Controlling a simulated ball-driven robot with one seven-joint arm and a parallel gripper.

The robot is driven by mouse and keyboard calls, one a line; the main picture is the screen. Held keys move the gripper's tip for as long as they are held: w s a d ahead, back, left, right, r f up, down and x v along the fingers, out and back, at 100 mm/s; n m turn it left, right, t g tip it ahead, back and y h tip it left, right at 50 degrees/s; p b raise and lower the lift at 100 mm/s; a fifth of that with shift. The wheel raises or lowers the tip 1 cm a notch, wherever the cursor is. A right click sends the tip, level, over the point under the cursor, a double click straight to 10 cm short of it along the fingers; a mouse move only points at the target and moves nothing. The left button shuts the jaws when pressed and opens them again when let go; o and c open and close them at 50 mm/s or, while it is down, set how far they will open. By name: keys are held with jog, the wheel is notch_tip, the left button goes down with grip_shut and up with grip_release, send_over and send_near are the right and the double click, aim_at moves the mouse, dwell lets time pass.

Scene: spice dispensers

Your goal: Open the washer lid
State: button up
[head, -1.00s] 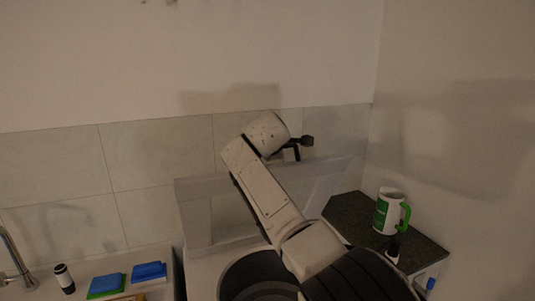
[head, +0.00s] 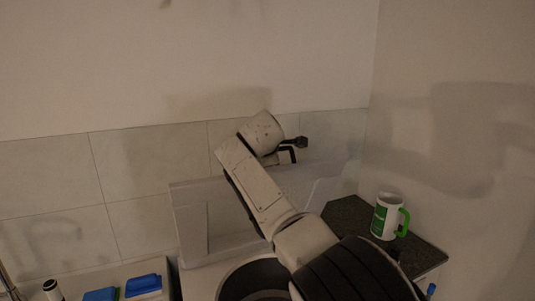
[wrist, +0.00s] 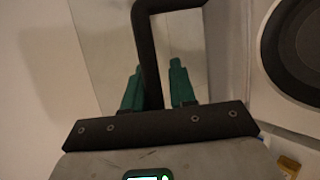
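The washer's pale lid (head: 190,222) stands raised behind the dark round drum opening (head: 237,277), close to the tiled wall. My arm crosses in front of the lid and hides part of it and of the opening. My gripper is at the arm's far end near the lid's upper edge in the head view (head: 294,148); I cannot tell whether it touches the lid. The drum opening (wrist: 302,40) shows at the right there.
A white and green mug (head: 387,216) stands on the dark counter (head: 346,214) right of the washer. Blue sponges (head: 143,285) and a small dark-topped bottle (head: 52,289) sit at lower left. The tiled wall (head: 150,160) is close behind.

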jog(key=shift+r, duration=0.15)
jog(key=shift+s+a, duration=0.1)
jog(key=shift+s, duration=0.05)
jog(key=b+v, duration=0.4)
jog(key=v, duration=0.6)
jog(key=shift+s+b, duration=0.25)
jog(key=shift+b, duration=0.05)
jog(key=shift+r, duration=0.1)
